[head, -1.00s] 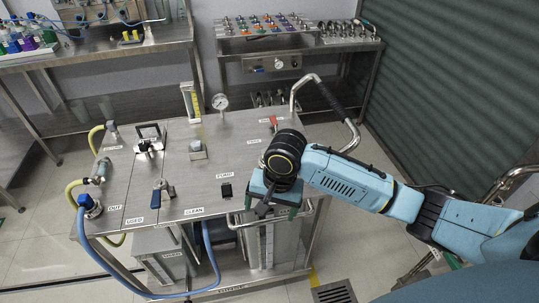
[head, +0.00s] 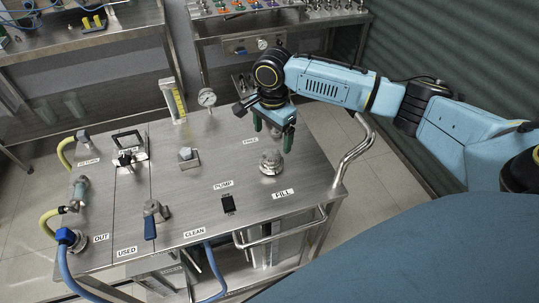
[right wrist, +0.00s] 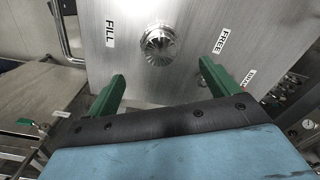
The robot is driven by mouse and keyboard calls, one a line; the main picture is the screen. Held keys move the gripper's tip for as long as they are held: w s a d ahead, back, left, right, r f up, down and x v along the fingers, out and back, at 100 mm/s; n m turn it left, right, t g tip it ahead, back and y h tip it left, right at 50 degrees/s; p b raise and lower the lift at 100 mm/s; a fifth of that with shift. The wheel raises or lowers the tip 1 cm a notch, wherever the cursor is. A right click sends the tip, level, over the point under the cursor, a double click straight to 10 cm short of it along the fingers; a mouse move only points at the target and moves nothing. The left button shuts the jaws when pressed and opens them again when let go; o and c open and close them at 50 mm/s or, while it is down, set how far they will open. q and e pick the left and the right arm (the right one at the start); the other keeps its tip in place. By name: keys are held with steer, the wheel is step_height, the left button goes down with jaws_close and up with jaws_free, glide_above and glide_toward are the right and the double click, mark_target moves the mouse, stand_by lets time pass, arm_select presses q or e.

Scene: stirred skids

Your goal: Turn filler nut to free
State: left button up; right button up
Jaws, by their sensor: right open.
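The filler nut (head: 271,162) is a round, ridged silver knob on the steel bench top, between the FILL label (head: 284,195) and the FREE label (head: 250,141). It also shows in the right wrist view (right wrist: 157,43). My right gripper (head: 273,131) has green fingers and is open and empty, just behind the nut and apart from it. In the right wrist view, the gripper's fingers (right wrist: 162,73) are spread, with the nut ahead of the gap between them. My left gripper is not in view.
A black PUMP switch (head: 228,204), a blue-handled valve (head: 151,219) and a square-based fitting (head: 187,157) stand left of the nut. A pressure gauge (head: 207,98) rises at the back edge. A rail (head: 355,147) runs along the right side.

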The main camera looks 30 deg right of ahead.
mark_target(272, 154)
step_height(272, 154, down, 6)
steer(key=shift+f+b, duration=0.1)
steer(key=shift+b, duration=0.4)
step_height(272, 154, down, 4)
steer(key=shift+r+b, duration=0.15)
steer(key=shift+b, duration=0.2)
steer(key=c, duration=1)
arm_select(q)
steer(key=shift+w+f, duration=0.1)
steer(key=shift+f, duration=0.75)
